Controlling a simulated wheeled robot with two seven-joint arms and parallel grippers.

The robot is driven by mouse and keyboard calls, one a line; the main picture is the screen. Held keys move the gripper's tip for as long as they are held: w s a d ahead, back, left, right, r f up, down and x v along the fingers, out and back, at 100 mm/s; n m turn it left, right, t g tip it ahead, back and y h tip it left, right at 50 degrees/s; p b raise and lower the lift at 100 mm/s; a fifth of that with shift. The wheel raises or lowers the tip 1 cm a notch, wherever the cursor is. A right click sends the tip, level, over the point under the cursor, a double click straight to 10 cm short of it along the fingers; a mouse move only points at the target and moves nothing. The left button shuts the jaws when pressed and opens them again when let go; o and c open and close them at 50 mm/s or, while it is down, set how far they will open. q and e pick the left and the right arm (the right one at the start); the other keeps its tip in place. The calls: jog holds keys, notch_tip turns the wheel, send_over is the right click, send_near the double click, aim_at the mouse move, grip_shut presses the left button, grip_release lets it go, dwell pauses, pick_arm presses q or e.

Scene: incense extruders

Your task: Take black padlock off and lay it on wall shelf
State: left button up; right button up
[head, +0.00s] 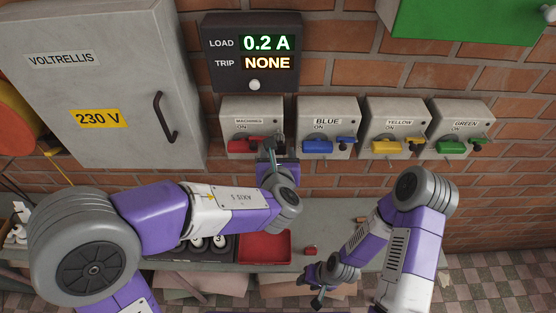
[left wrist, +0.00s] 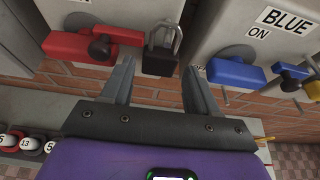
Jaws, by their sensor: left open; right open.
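The black padlock (left wrist: 160,61) hangs at the red handle (left wrist: 90,46) of the MACHINES switch box (head: 252,109). Its steel shackle points up in the left wrist view; I cannot tell whether it is locked. My left gripper (left wrist: 160,78) is open, its fingers pointing up at the padlock, one toward each side and just short of its body. In the head view my left gripper (head: 274,153) partly hides the padlock. My right gripper (head: 318,288) is low, near the front edge of the grey shelf (head: 335,222), away from the boxes; its fingers are small in view.
The BLUE (head: 327,108), YELLOW (head: 395,108) and GREEN (head: 462,110) boxes stand to the right. A grey cabinet (head: 100,80) stands left. On the shelf are a red tray (head: 281,243), a dark tray of numbered pieces and a small red item (head: 310,250). The shelf's middle has bare room.

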pick_arm(q)
jog(key=shift+x, duration=1.45)
jog(key=shift+c, duration=0.4)
jog(key=c, duration=0.8)
jog(key=shift+r, duration=0.25)
jog(key=shift+s, duration=0.2)
jog(key=shift+s+r+b, duration=0.2)
jog(key=shift+s+b, duration=0.2)
jog(key=shift+s, duration=2.4)
